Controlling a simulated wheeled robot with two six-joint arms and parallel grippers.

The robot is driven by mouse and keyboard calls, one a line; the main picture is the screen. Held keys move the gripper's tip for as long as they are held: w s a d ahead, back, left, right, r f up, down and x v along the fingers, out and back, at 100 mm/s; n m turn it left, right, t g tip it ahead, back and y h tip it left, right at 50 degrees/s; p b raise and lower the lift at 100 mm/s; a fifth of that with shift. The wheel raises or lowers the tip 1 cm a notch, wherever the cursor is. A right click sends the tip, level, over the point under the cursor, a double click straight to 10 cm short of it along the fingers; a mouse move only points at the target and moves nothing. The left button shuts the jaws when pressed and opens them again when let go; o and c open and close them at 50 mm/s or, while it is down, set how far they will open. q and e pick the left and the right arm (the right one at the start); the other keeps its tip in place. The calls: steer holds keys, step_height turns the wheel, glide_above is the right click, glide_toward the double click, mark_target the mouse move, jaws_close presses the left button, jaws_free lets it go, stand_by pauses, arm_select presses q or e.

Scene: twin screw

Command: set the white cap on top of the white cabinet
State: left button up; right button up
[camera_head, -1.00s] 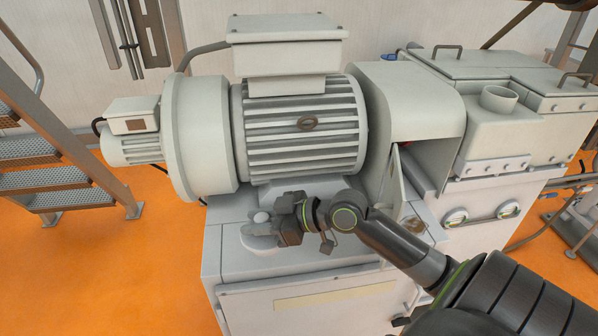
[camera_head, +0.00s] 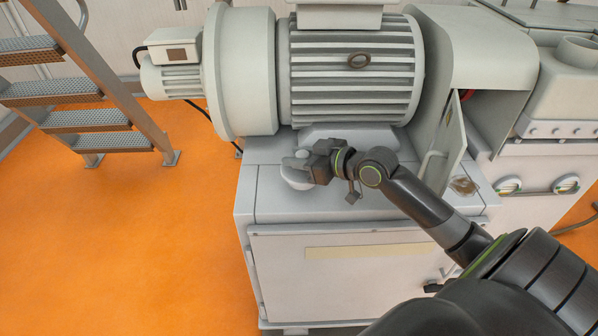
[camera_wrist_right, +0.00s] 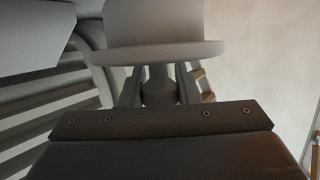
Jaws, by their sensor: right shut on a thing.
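The white cap (camera_head: 296,178) is a round disc with a knob, at the left part of the white cabinet's top (camera_head: 268,206). My right gripper (camera_head: 305,164) is shut on the cap's knob. In the right wrist view the knob (camera_wrist_right: 160,88) is between the two fingers, with the wide rim (camera_wrist_right: 160,50) beyond it. I cannot tell whether the cap touches the cabinet top or hangs just above it. My left gripper is not in view.
A large ribbed motor (camera_head: 350,75) stands behind the cap. Metal steps (camera_head: 90,120) stand at the left.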

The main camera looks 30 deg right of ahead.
steer(key=shift+f+b, duration=1.25)
steer(key=shift+f, duration=0.4)
steer(key=shift+f, duration=0.15)
steer(key=o, duration=1.1)
steer(key=shift+c, duration=0.2)
